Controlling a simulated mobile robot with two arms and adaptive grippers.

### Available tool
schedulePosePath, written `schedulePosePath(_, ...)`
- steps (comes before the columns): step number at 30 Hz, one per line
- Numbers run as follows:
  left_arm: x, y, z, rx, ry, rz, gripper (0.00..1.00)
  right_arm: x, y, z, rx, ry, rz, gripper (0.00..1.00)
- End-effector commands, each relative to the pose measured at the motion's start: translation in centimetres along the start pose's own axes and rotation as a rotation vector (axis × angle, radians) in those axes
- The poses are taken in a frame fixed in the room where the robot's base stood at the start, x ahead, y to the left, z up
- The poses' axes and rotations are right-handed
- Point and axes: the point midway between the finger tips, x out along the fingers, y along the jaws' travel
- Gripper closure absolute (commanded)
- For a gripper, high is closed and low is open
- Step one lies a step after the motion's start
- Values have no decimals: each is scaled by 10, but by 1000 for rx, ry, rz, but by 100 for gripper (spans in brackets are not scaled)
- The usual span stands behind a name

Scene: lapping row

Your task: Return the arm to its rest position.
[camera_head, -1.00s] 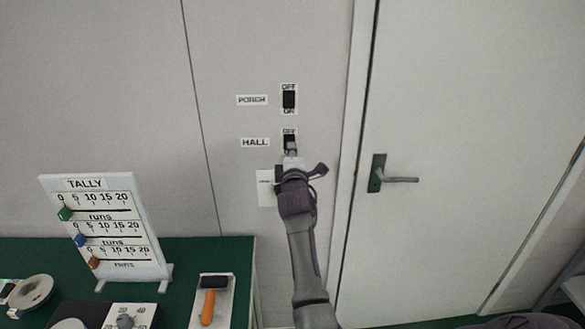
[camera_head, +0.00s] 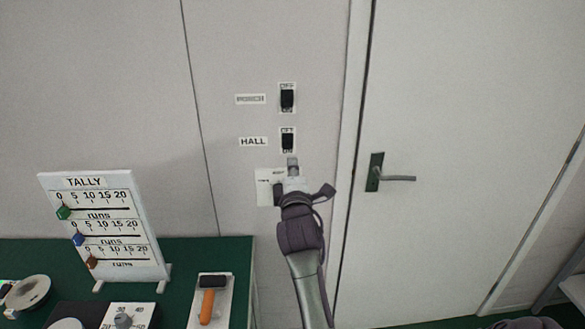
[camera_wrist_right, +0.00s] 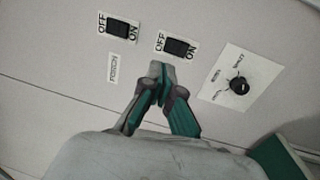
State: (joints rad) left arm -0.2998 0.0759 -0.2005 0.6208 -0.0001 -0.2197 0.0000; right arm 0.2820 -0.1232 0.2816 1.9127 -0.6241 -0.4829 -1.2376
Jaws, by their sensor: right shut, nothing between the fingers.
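My right gripper (camera_head: 292,163) is shut and empty in front of the wall, just below the HALL switch (camera_head: 288,140). In the right wrist view its closed fingertips (camera_wrist_right: 161,72) are just short of that switch (camera_wrist_right: 177,47), with a strip of wall between them in the picture. The HALL switch is a black rocker on a white plate between OFF and ON labels. The PORCH switch (camera_head: 287,98) is above it, and it also shows in the right wrist view (camera_wrist_right: 118,27). My left gripper is in neither view.
A plate with a black knob (camera_wrist_right: 239,87) is on the wall, partly hidden by my gripper in the head view. A door with a lever handle (camera_head: 398,178) is at right.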

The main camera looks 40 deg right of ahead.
Motion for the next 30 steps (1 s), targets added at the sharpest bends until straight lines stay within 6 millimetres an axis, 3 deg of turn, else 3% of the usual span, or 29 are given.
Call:
schedulePosePath(13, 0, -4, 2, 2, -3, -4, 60, 0, -1, -1, 1, 2, -2, 100)
schedulePosePath(17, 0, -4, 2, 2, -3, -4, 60, 0, -27, -12, 25, 34, -47, 100)
schedulePosePath(20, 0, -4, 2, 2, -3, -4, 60, -6, -77, -33, 76, 88, -133, 100)
schedulePosePath(23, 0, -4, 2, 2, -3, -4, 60, -22, -146, -56, 150, 145, -260, 100)
schedulePosePath(26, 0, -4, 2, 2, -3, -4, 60, -48, -217, -73, 229, 183, -400, 100)
schedulePosePath(30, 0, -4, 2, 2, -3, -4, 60, -100, -312, -84, 334, 193, -599, 100)
